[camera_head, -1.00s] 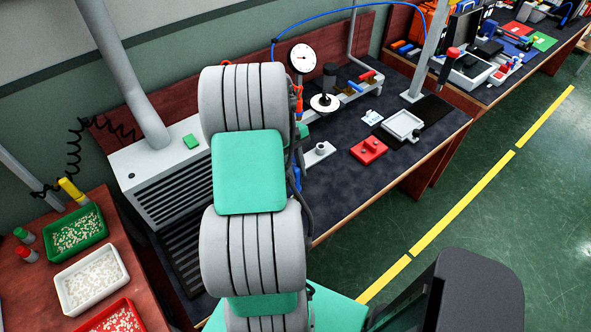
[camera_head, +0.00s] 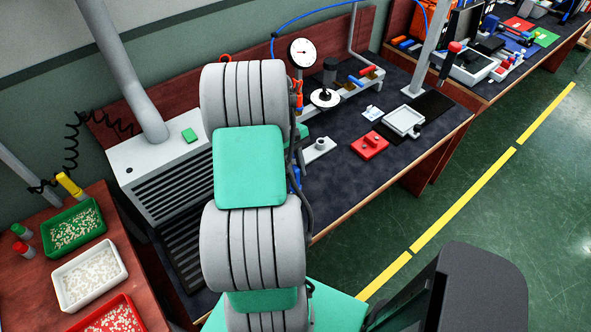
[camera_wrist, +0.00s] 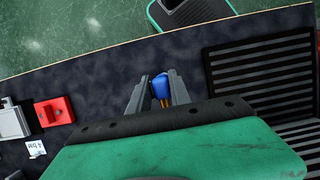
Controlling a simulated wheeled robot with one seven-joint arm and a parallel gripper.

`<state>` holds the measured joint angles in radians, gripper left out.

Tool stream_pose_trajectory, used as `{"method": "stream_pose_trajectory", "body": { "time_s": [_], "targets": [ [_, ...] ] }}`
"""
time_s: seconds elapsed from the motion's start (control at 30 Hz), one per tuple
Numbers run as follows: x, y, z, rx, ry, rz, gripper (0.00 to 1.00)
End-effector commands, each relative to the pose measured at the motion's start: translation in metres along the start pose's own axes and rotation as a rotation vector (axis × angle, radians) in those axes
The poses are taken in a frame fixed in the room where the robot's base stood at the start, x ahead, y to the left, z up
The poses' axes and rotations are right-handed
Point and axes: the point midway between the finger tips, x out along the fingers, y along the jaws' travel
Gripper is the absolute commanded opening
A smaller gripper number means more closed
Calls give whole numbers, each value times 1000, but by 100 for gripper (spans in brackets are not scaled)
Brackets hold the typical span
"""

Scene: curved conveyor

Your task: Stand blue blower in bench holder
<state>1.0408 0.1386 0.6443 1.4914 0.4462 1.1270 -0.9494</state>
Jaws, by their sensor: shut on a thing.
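The blue blower (camera_wrist: 160,85) shows in the wrist view between the two fingers of my gripper (camera_wrist: 159,88), which is shut on it above the dark bench mat. Only its blue end and thin orange-yellow parts show; the rest is hidden. In the head view my arm hides the gripper, and a bit of blue beside the arm may be the blower. At the back of the bench, a pale rail (camera_head: 347,93) carries small blue and red pieces. A pale plate with a short round post (camera_head: 319,147) stands nearer the arm. I cannot tell which is the holder.
A red block (camera_head: 369,146) and a white square dish (camera_head: 403,121) lie on the bench's right part. A dial gauge (camera_head: 302,53) stands at the back. A grey vented box (camera_head: 150,160) stands left. In the wrist view, bare mat surrounds the gripper, with a ribbed black panel (camera_wrist: 265,75) right.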

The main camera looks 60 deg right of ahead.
Motion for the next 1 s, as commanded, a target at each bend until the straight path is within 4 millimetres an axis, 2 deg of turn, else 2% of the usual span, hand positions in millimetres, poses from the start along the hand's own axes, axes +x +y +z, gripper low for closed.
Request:
{"method": "stream_pose_trajectory", "body": {
  "time_s": [1.0],
  "targets": [
    [25,0,-9,1,-1,0,0]
  ]
}}
